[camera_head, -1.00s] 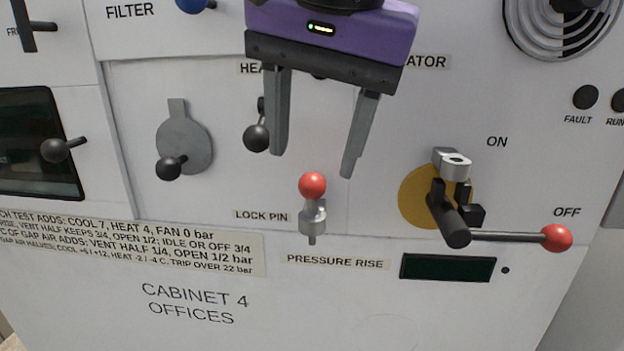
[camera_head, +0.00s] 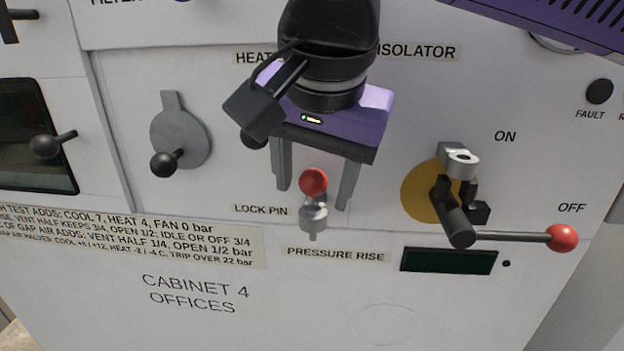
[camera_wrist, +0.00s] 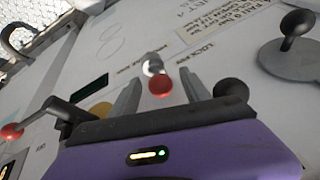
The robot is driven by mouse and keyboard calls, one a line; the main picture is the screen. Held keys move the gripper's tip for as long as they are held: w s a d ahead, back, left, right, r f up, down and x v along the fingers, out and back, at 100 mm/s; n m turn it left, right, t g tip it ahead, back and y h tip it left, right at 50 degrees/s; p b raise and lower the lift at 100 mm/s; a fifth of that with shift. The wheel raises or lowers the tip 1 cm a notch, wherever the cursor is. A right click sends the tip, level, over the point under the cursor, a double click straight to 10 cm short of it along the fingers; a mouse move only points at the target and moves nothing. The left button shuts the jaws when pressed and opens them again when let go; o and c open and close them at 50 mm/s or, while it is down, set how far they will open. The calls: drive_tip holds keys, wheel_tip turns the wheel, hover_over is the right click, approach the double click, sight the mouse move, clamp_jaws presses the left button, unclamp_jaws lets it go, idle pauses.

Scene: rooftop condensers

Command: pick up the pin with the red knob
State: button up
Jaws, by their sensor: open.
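The lock pin with the red knob (camera_head: 313,182) stands in its metal socket on the white panel, right of the LOCK PIN label. In the wrist view its red knob (camera_wrist: 160,86) shows just beyond and between my fingertips. My gripper (camera_head: 316,195) is open and empty, with a purple body and two grey fingers. In the head view one finger is to the left of the knob and the other to the right. The fingers also show in the wrist view (camera_wrist: 158,88). I cannot tell how far in depth they are from the pin.
To the right is the isolator lever (camera_head: 510,236), with its own red ball end, on a yellow disc (camera_head: 424,192). A grey dial (camera_head: 180,138) with a black knob is at left. A dark display (camera_head: 448,261) sits below right. The lower panel is clear.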

clamp_jaws()
idle(0.3)
wheel_tip(320, 180, up, 9)
drive_tip(key=shift+r+b, duration=0.2)
drive_tip(key=shift+b, duration=0.5)
wheel_tip(320, 180, up, 5)
drive_tip(key=p, duration=0.3)
drive_tip(key=shift+r+p, duration=0.2)
drive_tip(key=shift+p, duration=0.2)
idle(0.4)
